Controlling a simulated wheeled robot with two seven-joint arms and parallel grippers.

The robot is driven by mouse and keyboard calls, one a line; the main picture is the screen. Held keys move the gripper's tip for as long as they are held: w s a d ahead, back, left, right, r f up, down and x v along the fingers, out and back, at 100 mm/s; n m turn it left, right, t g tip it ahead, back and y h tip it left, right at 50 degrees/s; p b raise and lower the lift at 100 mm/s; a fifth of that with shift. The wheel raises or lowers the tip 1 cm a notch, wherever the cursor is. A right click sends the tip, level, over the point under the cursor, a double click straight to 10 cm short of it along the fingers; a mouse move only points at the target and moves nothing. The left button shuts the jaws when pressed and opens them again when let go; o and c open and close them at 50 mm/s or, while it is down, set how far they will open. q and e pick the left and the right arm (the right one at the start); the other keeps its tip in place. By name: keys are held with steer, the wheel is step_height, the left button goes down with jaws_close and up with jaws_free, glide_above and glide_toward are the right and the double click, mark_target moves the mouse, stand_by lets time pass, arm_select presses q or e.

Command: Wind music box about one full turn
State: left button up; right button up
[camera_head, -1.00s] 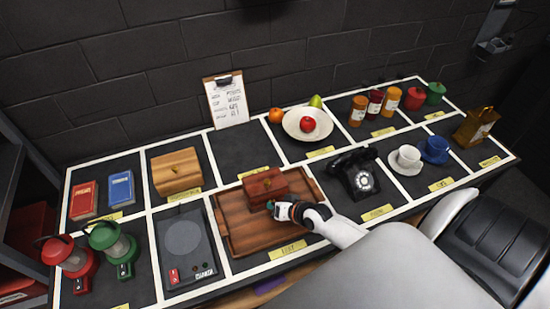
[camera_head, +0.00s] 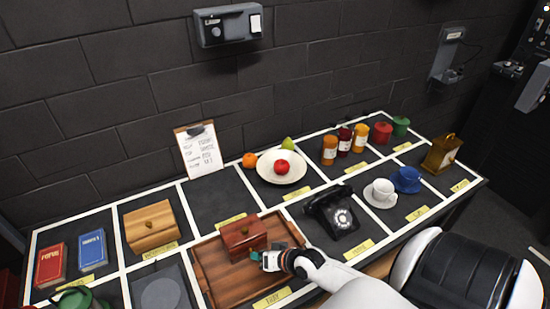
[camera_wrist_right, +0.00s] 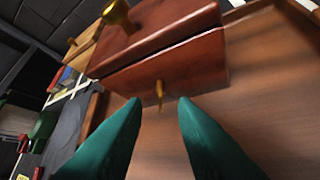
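A red-brown wooden box (camera_head: 243,235), which I take as the music box, sits on the wooden tray (camera_head: 215,282). In the right wrist view the box (camera_wrist_right: 170,65) shows a small brass key (camera_wrist_right: 159,92) on its near side and a brass knob (camera_wrist_right: 117,14) on its lid. My right gripper (camera_head: 254,257) is at the near side of the box. Its two green fingers (camera_wrist_right: 158,105) are apart, with the key ahead of the gap between them; whether they touch it I cannot tell. My left gripper is out of view.
A light wooden box (camera_head: 150,227) stands left of the tray. A black telephone (camera_head: 332,212) is close to its right. Behind are a plate (camera_head: 265,172) with fruit and several jars. An empty dark compartment (camera_head: 217,205) lies behind the tray.

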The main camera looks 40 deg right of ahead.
steer(key=v, duration=0.8)
steer(key=shift+s+r+b, duration=0.2)
steer(key=shift+s+b, duration=0.05)
steer(key=shift+b, duration=0.05)
